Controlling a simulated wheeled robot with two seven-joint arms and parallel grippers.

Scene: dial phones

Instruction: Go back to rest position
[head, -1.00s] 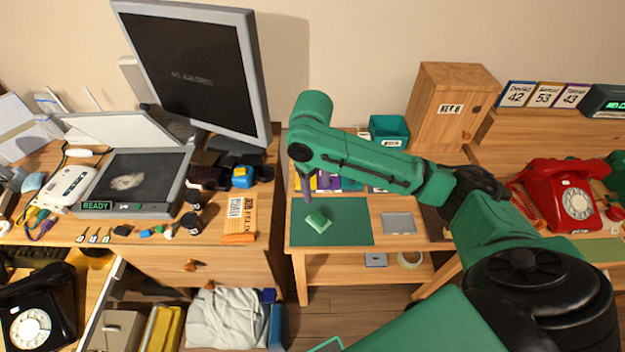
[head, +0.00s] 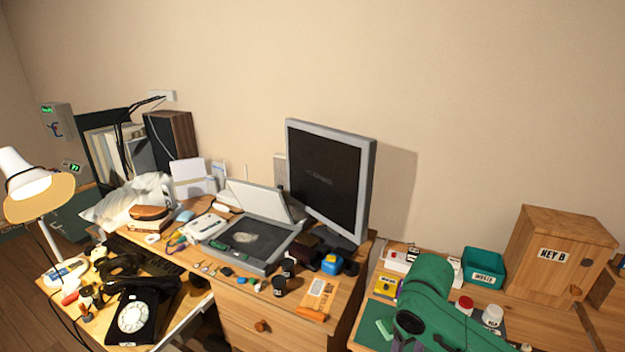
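My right arm is the green arm at the bottom right of the head view. Its end hangs over the small side table (head: 362,335), and a little of my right gripper (head: 407,346) shows at the bottom edge. The finger tips are cut off, so I cannot tell whether it is open or shut. A small light green block (head: 384,328) lies on the dark green mat (head: 373,313), just left of the gripper and apart from it in the picture. My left gripper is not in view.
A monitor (head: 328,175), a flatbed scanner (head: 250,242) and several small items crowd the desk. A black dial phone (head: 135,315) and a lit lamp (head: 35,185) are at the left. A teal bin (head: 484,267) and a wooden box (head: 560,255) stand at the right.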

